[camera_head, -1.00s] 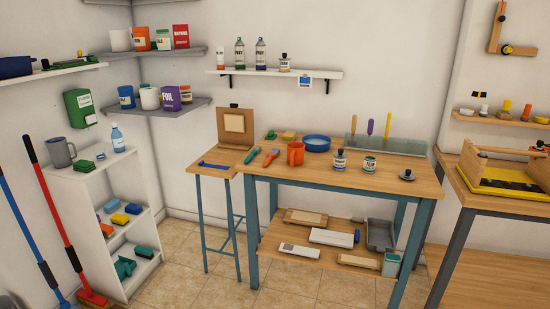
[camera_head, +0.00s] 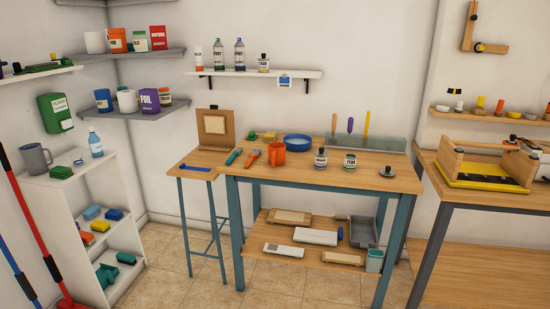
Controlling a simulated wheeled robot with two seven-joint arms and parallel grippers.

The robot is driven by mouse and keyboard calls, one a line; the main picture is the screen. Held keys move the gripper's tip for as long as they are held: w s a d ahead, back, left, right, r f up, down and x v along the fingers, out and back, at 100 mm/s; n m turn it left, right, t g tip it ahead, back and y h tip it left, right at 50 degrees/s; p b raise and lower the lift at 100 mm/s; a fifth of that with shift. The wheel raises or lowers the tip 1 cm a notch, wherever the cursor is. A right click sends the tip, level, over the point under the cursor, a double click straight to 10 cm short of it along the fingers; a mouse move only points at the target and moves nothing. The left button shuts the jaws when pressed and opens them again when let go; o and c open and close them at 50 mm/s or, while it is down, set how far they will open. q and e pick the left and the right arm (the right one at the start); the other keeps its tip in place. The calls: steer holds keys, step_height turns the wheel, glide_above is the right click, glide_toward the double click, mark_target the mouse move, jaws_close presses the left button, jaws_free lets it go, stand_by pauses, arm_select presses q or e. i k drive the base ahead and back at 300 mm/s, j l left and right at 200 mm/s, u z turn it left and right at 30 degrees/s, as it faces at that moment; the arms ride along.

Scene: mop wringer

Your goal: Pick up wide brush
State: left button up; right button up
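No thing in view can be told for certain as the wide brush. On the wooden workbench (camera_head: 330,178) lie a teal-handled tool (camera_head: 234,156) and an orange-handled tool (camera_head: 251,158), side by side left of an orange mug (camera_head: 277,153). They are too small to identify surely. On the bench's lower shelf (camera_head: 268,236) lie several flat pieces, among them a wood-backed one (camera_head: 290,216), a white one (camera_head: 316,237) and a white-and-wood one (camera_head: 284,250); any bristles cannot be made out. Neither of my grippers is in view.
A blue bowl (camera_head: 298,142) and jars (camera_head: 350,162) stand on the bench. A small side table (camera_head: 195,165) adjoins its left. A white shelf unit (camera_head: 60,200) stands left and another workbench (camera_head: 500,197) right. Tiled floor (camera_head: 170,285) is free in front.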

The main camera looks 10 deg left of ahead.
mark_target(254, 154)
steer(key=i+j+z, duration=0.25)
steer(key=i+j, duration=0.2)
steer(key=i+j+z, duration=0.15)
steer(key=j, duration=0.25)
steer(key=i+j+z, duration=0.15)
steer(key=j, duration=0.2)
steer(key=i+j+z, duration=0.1)
steer(key=i+j, duration=0.15)
steer(key=i+j+z, duration=0.15)
steer(key=j, duration=0.3)
steer(key=i+j+z, duration=0.1)
steer(key=j, duration=0.3)
steer(key=i+j+z, duration=0.15)
steer(key=j, duration=0.25)
